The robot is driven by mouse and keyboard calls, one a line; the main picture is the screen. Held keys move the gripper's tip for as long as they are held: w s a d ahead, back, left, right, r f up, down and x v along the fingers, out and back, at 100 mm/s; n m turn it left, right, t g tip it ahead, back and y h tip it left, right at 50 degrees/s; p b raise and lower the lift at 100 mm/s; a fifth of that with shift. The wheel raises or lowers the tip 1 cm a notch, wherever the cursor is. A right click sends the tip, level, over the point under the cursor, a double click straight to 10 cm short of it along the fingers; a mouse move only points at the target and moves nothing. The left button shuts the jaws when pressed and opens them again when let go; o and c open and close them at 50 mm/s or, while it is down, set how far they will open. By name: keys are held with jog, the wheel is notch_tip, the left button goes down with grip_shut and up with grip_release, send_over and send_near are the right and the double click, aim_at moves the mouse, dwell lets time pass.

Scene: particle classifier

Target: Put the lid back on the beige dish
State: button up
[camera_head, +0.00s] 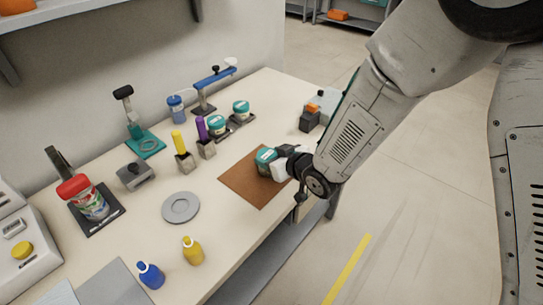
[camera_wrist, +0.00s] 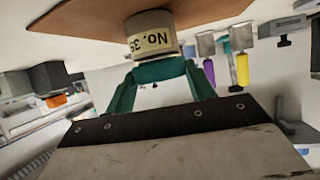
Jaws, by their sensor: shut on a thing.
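The beige dish (camera_wrist: 150,36), with a dark "No. 35" label, stands on the brown mat (camera_head: 241,181). The wrist view shows it upside down. The teal lid (camera_head: 266,155) is at the dish's top, and it also shows in the wrist view (camera_wrist: 159,70). I see no clear gap between lid and dish, but cannot tell whether the lid is fully seated. My gripper (camera_wrist: 160,82) is shut on the lid, one teal finger on each side. In the head view the arm reaches in from the right and partly hides the dish.
Yellow (camera_head: 179,142) and purple (camera_head: 201,129) pieces stand in holders nearby. The mat's left part is clear.

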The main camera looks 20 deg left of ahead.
jog(key=shift+f, duration=0.45)
jog(key=o, duration=1.1)
jog(key=shift+c, duration=0.2)
